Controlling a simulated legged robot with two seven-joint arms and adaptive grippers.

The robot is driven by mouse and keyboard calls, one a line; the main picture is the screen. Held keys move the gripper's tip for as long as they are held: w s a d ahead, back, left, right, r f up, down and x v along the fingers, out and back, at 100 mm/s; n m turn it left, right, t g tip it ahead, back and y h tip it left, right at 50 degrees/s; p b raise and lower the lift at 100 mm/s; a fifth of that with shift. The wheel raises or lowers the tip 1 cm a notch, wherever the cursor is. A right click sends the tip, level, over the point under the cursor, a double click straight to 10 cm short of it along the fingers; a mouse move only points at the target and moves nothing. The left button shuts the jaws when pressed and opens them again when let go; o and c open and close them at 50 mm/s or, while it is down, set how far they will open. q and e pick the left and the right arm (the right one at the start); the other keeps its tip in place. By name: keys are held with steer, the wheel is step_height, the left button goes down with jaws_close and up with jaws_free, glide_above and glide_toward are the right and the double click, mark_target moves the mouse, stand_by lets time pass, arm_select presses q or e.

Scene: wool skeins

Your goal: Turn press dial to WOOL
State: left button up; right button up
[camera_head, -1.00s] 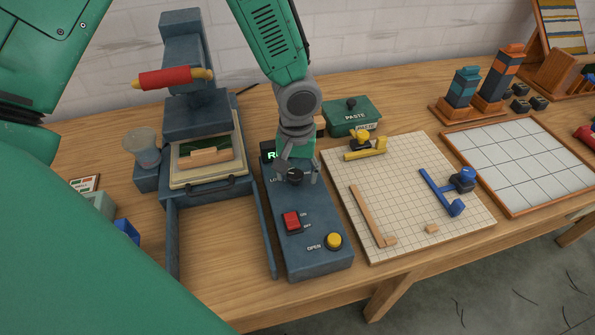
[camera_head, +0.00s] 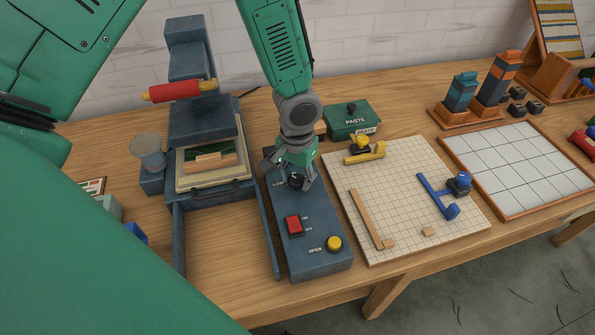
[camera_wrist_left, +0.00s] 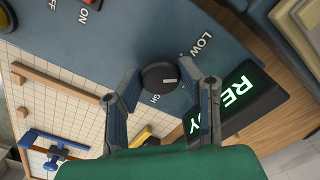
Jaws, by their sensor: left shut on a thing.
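The black round press dial (camera_head: 296,182) is on the blue-grey control box (camera_head: 318,262). My left gripper (camera_head: 289,176) is over it from above, fingers on either side. In the left wrist view the dial (camera_wrist_left: 158,79) sits between the two fingers of my left gripper (camera_wrist_left: 168,87), which is shut on it. Its white mark points right in that view, towards the lit display (camera_wrist_left: 232,103). LOW is readable beside the dial; another label ending in GH is partly covered. I see no WOOL label. My right gripper is not in view.
The box also carries a red switch (camera_head: 294,226) and a yellow OPEN button (camera_head: 334,243). The press (camera_head: 204,122) stands to the left. A gridded board (camera_head: 400,205) with blue and yellow tools lies to the right, and a green PASTE box (camera_head: 352,120) behind.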

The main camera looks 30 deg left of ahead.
arm_select(q)
steer(key=m+p, duration=0.2)
steer(key=m, duration=0.1)
steer(key=shift+w+r+m, duration=0.15)
steer(key=shift+m, duration=0.15)
steer(key=shift+m+p, duration=0.75)
steer(key=shift+m, duration=1.05)
steer(key=shift+w, duration=0.1)
steer(key=o, duration=1)
steer(key=shift+o, duration=0.8)
